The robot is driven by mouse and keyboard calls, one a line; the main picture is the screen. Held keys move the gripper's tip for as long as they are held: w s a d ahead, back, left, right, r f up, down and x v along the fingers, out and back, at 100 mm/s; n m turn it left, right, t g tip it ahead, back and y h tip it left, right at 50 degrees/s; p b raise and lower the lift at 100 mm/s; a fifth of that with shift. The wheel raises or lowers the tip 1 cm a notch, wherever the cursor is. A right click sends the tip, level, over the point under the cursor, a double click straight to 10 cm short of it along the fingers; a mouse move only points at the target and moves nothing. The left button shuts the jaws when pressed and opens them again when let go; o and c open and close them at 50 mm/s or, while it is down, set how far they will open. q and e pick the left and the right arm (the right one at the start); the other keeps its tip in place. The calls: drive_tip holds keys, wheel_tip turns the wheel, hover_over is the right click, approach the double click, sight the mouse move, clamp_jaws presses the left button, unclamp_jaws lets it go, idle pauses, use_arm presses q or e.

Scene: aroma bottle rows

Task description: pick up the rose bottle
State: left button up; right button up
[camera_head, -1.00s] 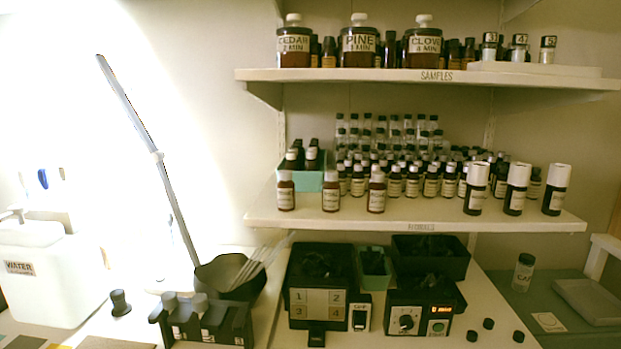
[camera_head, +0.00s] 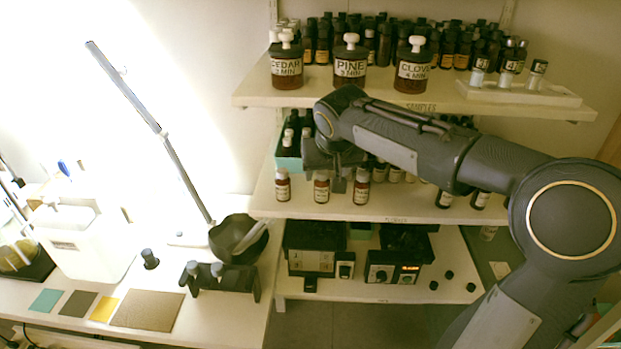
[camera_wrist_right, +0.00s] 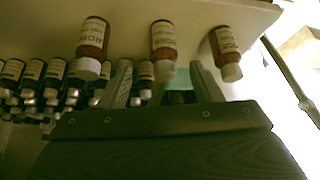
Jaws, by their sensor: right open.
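Three small brown bottles with pale caps and white labels stand upright in a front row on the middle shelf: a left one (camera_head: 283,185), a middle one (camera_head: 321,187) and a right one (camera_head: 361,188). Their labels are too small for me to tell surely which is rose. My right gripper (camera_head: 326,182) is open at the middle bottle. In the right wrist view, the tilted picture shows the middle bottle (camera_wrist_right: 163,42) ahead, between my two spread fingers (camera_wrist_right: 163,80), its cap nearest. Nothing is gripped. My left gripper is out of view.
Rows of dark bottles (camera_wrist_right: 52,75) stand close behind the front row, partly hidden by my right arm. The upper shelf (camera_head: 440,95) holds CEDAR, PINE and CLOVE jars (camera_head: 349,66). A teal box (camera_head: 288,162) stands behind the left bottle. Black devices (camera_head: 395,255) sit below.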

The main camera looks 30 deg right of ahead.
sight(323, 179)
drive_tip(key=x, duration=0.4)
drive_tip(key=p+x, duration=0.1)
drive_tip(key=x, duration=0.1)
drive_tip(key=shift+a+f, duration=0.15)
drive_tip(key=shift+a, duration=0.1)
drive_tip(key=c, duration=1.1)
